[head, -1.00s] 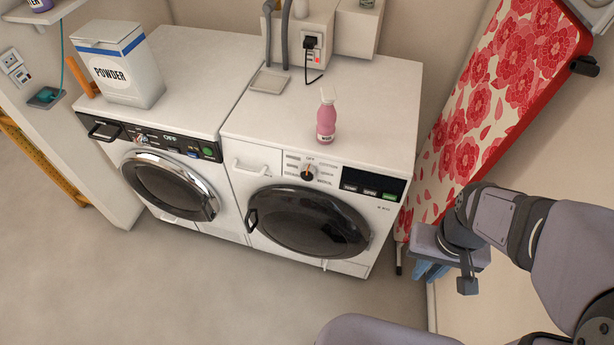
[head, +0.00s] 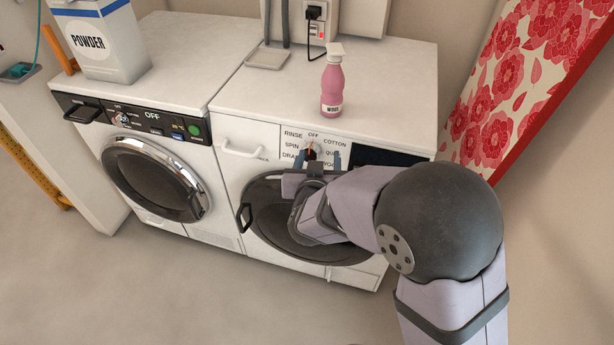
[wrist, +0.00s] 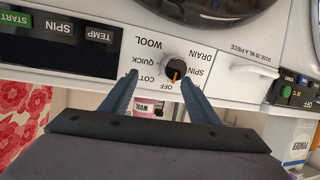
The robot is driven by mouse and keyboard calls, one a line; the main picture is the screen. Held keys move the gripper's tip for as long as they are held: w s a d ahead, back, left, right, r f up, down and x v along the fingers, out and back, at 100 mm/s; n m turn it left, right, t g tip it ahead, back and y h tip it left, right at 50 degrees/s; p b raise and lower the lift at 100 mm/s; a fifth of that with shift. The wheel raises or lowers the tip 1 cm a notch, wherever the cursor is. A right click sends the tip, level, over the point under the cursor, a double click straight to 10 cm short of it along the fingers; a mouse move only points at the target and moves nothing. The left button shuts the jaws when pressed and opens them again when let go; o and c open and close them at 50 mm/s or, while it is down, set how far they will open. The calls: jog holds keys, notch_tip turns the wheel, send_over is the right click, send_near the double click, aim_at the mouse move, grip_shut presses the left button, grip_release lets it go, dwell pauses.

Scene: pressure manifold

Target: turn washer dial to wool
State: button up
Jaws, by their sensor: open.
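The white washer (head: 262,148) is the right-hand machine. Its dial (head: 311,153) is dark with an orange pointer, which points towards OFF at the top. Labels ring it: RINSE, SPIN and DRAIN on the left, COTTON, QUICK and WOOL on the right. In the wrist view, which is upside down, the dial (wrist: 176,69) and the WOOL label (wrist: 149,43) are clear. My gripper (head: 317,158) is open in front of the panel, with its blue fingers on either side of the dial. In the wrist view my gripper (wrist: 160,79) has the dial nearer its right finger. I see no clear contact.
The washer's round door (head: 262,205) lies below the dial, partly behind my arm. A pink bottle (head: 332,90) stands on the washer. A dryer (head: 150,55) stands to the left with a powder box (head: 95,45) on top. A floral ironing board (head: 530,80) leans at right.

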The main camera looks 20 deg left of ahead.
aim_at(309, 155)
jog(key=s+a+f+t+h+b, duration=0.3)
jog(key=s+a+t+b, duration=0.1)
jog(key=s+b, duration=0.1)
jog(key=shift+w+d+b, duration=0.2)
jog(key=shift+w+b, duration=0.1)
jog(key=shift+w, duration=3.4)
jog(key=shift+c, duration=0.6)
jog(key=c, duration=0.9)
